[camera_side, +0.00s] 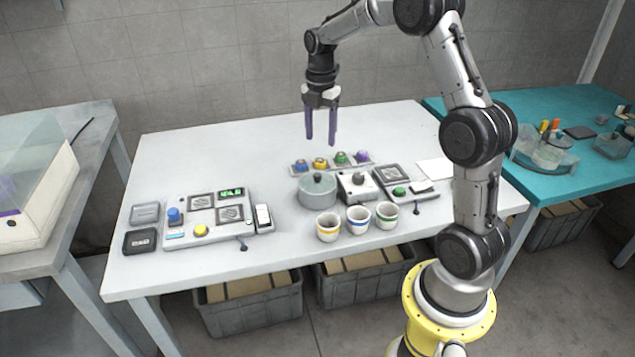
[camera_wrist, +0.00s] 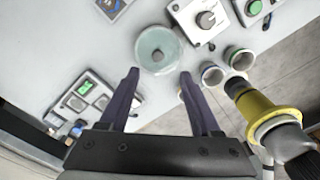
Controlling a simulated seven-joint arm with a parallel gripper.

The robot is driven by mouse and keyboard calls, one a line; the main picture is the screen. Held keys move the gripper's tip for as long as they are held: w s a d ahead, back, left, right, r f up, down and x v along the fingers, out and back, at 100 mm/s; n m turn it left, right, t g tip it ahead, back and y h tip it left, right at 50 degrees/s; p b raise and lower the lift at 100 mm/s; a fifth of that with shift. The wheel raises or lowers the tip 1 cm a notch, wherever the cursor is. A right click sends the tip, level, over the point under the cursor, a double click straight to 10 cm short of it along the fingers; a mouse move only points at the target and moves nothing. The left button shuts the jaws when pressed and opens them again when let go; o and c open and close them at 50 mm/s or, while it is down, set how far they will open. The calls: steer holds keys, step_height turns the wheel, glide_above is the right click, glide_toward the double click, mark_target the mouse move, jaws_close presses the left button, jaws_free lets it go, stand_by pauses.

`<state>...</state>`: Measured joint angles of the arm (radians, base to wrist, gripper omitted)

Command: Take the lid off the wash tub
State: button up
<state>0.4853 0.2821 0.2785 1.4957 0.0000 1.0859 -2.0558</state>
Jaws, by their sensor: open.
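The wash tub (camera_side: 317,196) is a round grey-green pot near the middle of the white table. Its lid (camera_side: 318,181) sits on top, with a small dark knob at the centre. In the wrist view the lid (camera_wrist: 160,42) is a pale green disc with a grey knob (camera_wrist: 157,56), seen from above, beyond the fingertips. My gripper (camera_side: 321,140) hangs above the table with its purple fingers pointing down, higher than the tub. It is open and empty. The fingers (camera_wrist: 159,72) also show apart in the wrist view. Nothing touches the lid.
Right beside the tub stands a grey box with a knob (camera_side: 357,186). Three cups with coloured bands (camera_side: 358,218) stand in front. A rack of coloured pieces (camera_side: 331,162) lies behind. A control panel (camera_side: 216,218) is on the left. The table's back left is clear.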

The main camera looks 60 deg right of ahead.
glide_above(317, 174)
steer(key=f, duration=0.5)
steer(key=shift+s+d+f, duration=0.2)
steer(key=shift+d+f, duration=0.2)
steer(key=f, duration=0.2)
steer(key=a+f, duration=0.1)
steer(key=f, duration=0.1)
steer(key=shift+w, duration=0.1)
steer(key=shift+d+f, duration=0.1)
steer(key=shift+f, duration=0.55)
steer(key=shift+c, duration=0.2)
jaws_close()
